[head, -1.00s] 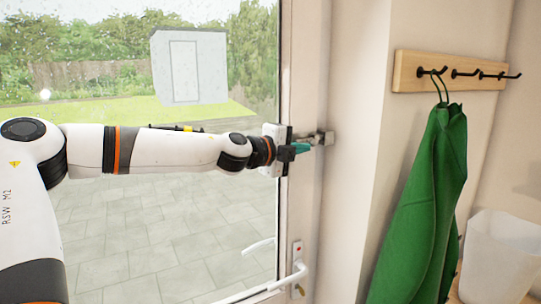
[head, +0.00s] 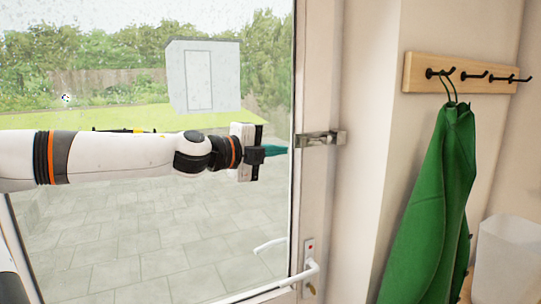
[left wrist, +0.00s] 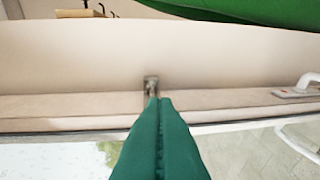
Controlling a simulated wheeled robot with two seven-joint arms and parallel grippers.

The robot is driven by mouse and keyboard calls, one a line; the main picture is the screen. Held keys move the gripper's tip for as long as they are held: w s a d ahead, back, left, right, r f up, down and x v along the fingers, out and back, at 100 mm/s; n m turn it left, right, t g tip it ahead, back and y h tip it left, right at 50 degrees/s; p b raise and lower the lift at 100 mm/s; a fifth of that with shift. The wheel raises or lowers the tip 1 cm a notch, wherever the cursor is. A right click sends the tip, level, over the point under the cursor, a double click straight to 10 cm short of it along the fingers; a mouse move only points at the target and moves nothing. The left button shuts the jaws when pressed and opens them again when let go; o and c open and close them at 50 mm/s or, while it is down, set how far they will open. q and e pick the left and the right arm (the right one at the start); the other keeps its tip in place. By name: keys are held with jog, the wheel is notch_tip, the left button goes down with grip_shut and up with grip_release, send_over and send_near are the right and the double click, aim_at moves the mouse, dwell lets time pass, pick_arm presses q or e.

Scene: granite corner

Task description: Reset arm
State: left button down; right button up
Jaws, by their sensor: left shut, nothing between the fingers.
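My left arm comes in from the left in front of the glass door. Its gripper (head: 284,149) has teal fingers that are shut and empty. The fingertips point right at a metal latch (head: 322,139) on the door frame, with a small gap between them in the head view. In the left wrist view the shut teal fingers (left wrist: 160,102) fill the lower middle, and the latch (left wrist: 151,84) shows just past their tips. My right gripper is in neither view.
A white door handle (head: 300,280) sits low on the door (head: 310,195). Right of it, a green cloth (head: 432,190) hangs from a wooden hook rack (head: 460,74). A white translucent bin (head: 508,260) stands at the lower right. Paving and a shed (head: 204,76) show through the glass.

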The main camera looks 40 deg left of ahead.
pick_arm(q)
jog(key=shift+s+a+f, duration=0.15)
jog(key=shift+s+a, duration=0.15)
jog(key=shift+s, duration=0.05)
jog(key=shift+s, duration=0.15)
